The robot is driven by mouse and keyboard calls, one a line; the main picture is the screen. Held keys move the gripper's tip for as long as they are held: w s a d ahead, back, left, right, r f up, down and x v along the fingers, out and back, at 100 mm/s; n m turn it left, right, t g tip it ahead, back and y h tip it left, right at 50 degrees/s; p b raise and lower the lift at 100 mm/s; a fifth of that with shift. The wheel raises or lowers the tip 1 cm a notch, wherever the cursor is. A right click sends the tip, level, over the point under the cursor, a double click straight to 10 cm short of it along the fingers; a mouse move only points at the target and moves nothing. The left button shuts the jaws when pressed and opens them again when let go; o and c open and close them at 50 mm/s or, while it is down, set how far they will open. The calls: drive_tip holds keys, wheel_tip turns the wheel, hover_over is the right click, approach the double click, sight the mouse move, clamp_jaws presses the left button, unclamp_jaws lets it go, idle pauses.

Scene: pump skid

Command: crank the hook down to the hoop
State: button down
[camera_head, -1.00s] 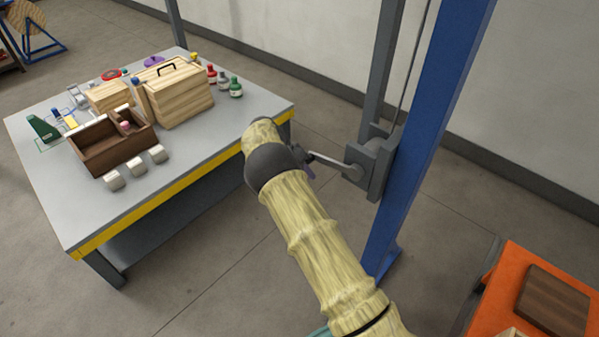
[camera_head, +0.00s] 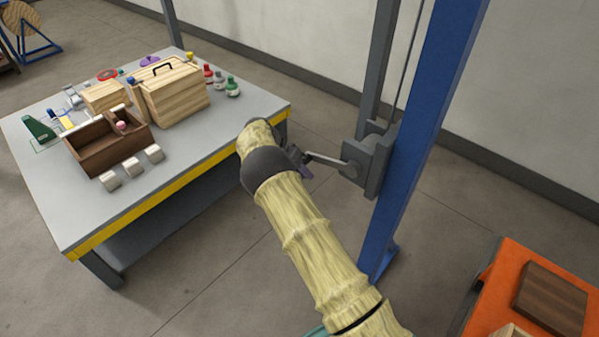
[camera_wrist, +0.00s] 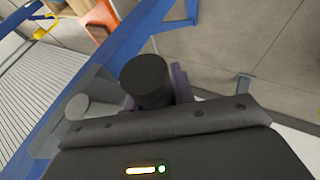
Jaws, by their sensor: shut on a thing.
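The crank arm (camera_head: 327,160) sticks out to the left from a grey winch housing (camera_head: 377,160) on the blue post. My gripper (camera_head: 300,162) is at the crank's outer end, partly hidden behind my forearm in the head view. In the wrist view the purple fingers of my gripper (camera_wrist: 155,88) are shut around the black cylindrical crank handle (camera_wrist: 146,80). A yellow hook (camera_wrist: 46,27) hangs at the upper left of the wrist view. I cannot make out the hoop in either view.
A blue post (camera_head: 418,140) stands right beside the crank. A grey table (camera_head: 200,165) with wooden boxes and bottles is at the left. An orange-topped table (camera_head: 508,290) with a dark wooden block (camera_head: 551,299) is at the lower right. Open floor lies between.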

drive_tip(key=shift+s+d+f, duration=0.1)
drive_tip(key=shift+s+d, duration=0.05)
drive_tip(key=shift+d, duration=0.4)
idle(0.9)
drive_tip(key=c, duration=1.5)
unclamp_jaws()
drive_tip(key=o, duration=0.3)
drive_tip(key=shift+s+d+r, duration=0.15)
drive_tip(key=shift+s+r, duration=0.05)
drive_tip(key=shift+s, duration=0.05)
drive_tip(key=shift+o, duration=0.2)
drive_tip(key=shift+w+a+f, duration=0.1)
drive_tip(key=shift+w+a, duration=0.05)
drive_tip(key=shift+a, duration=0.05)
drive_tip(key=b+v, duration=0.2)
drive_tip(key=v, duration=0.5)
drive_tip(key=shift+w+a, duration=0.4)
